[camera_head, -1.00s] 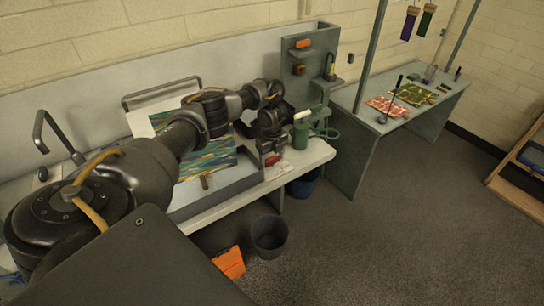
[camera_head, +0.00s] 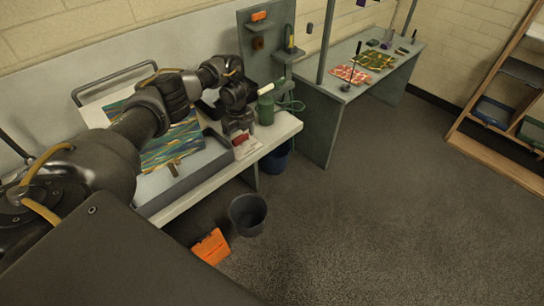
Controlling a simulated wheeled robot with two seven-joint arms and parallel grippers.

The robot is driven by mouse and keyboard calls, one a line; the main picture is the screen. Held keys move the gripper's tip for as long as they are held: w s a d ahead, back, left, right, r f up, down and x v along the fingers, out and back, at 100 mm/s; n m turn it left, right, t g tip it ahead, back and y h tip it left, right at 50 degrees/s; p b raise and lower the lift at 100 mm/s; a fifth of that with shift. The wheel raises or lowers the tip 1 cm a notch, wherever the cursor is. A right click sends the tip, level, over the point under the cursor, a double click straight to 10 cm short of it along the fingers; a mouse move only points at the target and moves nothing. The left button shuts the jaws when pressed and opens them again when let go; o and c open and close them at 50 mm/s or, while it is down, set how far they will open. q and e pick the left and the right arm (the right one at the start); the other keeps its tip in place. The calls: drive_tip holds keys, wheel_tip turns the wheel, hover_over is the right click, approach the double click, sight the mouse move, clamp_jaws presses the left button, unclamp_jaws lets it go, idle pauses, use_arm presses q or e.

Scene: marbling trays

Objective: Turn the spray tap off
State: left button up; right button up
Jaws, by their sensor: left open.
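I cannot tell for certain which thing is the spray tap. An upright grey panel (camera_head: 252,75) behind the bench end bears an orange piece (camera_head: 259,16) and a small brown block (camera_head: 257,43). A green hose (camera_head: 292,106) lies at the panel's foot, beside a green cylinder (camera_head: 265,110). A dark bar (camera_head: 14,146) shows at the left edge, mostly cut off. My left gripper (camera_head: 240,140) is open and points down over the bench's right end, left of the green cylinder. Its fingertips are hard to make out. My right gripper is out of view.
A marbling tray (camera_head: 185,185) with a patterned sheet (camera_head: 165,140) sits under my left arm. A grey bucket (camera_head: 248,214) and an orange dustpan-like piece (camera_head: 211,246) are on the floor. A second table (camera_head: 312,100) and wooden shelf (camera_head: 490,168) stand right. The floor between is clear.

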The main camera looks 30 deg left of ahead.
sight(240, 136)
use_arm(q)
drive_tip(key=shift+s+f, duration=0.1)
drive_tip(key=m+b, duration=0.2)
drive_tip(key=m, duration=0.1)
drive_tip(key=shift+f, duration=0.15)
drive_tip(key=m+b, duration=0.2)
drive_tip(key=m, duration=0.3)
drive_tip(key=shift+a, duration=0.15)
wheel_tip(240, 136, up, 12)
drive_tip(key=m+p, duration=0.1)
drive_tip(key=p, duration=0.1)
drive_tip(key=shift+m, duration=0.6)
drive_tip(key=d+f, duration=0.6)
drive_tip(key=d, duration=0.1)
drive_tip(key=shift+w+f, duration=0.35)
drive_tip(key=shift+w, duration=0.05)
drive_tip(key=s+d+f+n+t+h, duration=0.1)
drive_tip(key=d+f+n+h, duration=0.1)
drive_tip(key=d+f, duration=0.6)
drive_tip(key=s+d+f+n+t+h+b, duration=0.1)
drive_tip(key=d+f+n+h, duration=0.1)
drive_tip(key=d+f, duration=0.7)
drive_tip(key=d+h, duration=0.1)
drive_tip(key=d, duration=0.4)
drive_tip(key=shift+f+n+t, duration=0.25)
drive_tip(key=shift+n+t, duration=0.05)
